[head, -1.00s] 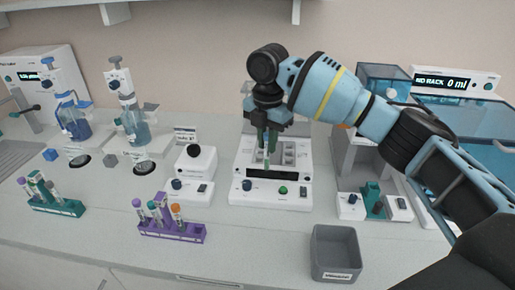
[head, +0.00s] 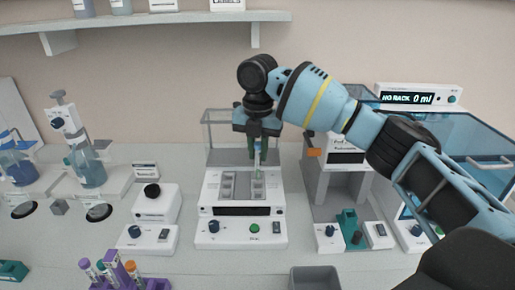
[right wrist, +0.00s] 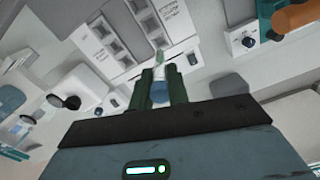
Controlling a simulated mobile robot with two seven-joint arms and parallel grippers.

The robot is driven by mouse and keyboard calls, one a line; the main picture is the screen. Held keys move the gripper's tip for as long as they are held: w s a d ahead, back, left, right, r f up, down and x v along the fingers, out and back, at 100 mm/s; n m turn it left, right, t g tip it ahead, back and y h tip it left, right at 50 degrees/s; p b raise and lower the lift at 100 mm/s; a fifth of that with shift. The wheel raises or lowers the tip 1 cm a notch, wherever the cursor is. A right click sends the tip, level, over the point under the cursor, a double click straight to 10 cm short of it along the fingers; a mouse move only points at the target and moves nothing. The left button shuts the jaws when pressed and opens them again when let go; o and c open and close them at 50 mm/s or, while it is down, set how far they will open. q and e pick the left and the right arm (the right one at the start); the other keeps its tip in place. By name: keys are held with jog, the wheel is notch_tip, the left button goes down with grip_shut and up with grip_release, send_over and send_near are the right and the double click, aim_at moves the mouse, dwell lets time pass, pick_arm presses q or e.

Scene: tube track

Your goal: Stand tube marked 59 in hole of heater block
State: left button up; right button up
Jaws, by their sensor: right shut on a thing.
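The heater block (head: 240,224) is the white unit in the middle of the bench, with two rows of square wells, a dark display, a blue knob and a green button. It also shows at the upper left of the right wrist view (right wrist: 128,65). My right gripper (head: 257,150) is shut on a slim clear tube (head: 258,171) with a pale greenish tip. The tube points down, near the right row of wells; whether its tip is inside a well I cannot tell. It also shows between the fingers in the right wrist view (right wrist: 160,57). Its marking is unreadable. My left gripper is out of view.
A white unit with a black knob (head: 153,200) stands left of the block. A white stand with a teal holder (head: 348,226) is at the right. A purple rack (head: 128,280) and a grey bin (head: 315,279) are at the front. A shelf (head: 165,18) hangs above.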

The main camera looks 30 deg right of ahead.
aim_at(258, 179)
jog(key=shift+f+b, duration=0.55)
jog(key=shift+f, duration=1.65)
jog(key=shift+f+p, duration=0.35)
jog(key=shift+f, duration=0.95)
dwell(0.4)
jog(key=shift+f, duration=0.3)
jog(key=o, duration=0.8)
jog(key=shift+o, duration=0.2)
